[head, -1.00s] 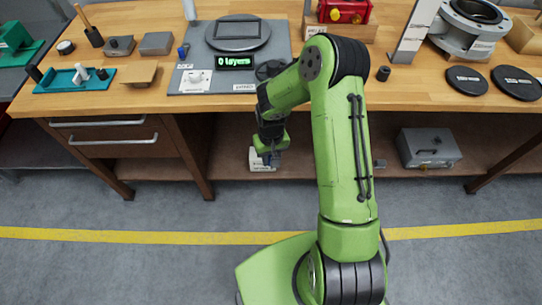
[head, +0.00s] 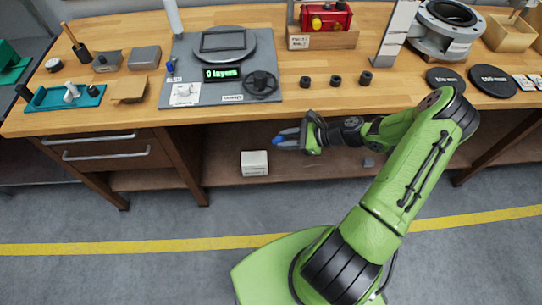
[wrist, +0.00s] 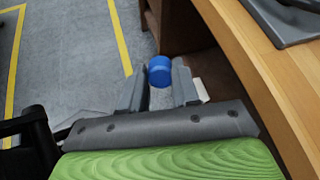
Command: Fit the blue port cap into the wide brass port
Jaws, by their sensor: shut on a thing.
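My gripper (head: 285,141) is shut on the blue port cap (head: 277,141), in front of the bench and below the worktop edge, pointing left. In the wrist view the cap (wrist: 159,71) sits between the tips of the two grey fingers of my gripper (wrist: 160,84), sticking out beyond them. A red valve actuator (head: 326,17) stands on a wooden block at the back of the bench, well above and right of my gripper. Its wide brass port cannot be made out at this size.
A white box (head: 255,163) lies low under the bench, below left of my gripper. The worktop edge (head: 300,116) runs just above the gripper.

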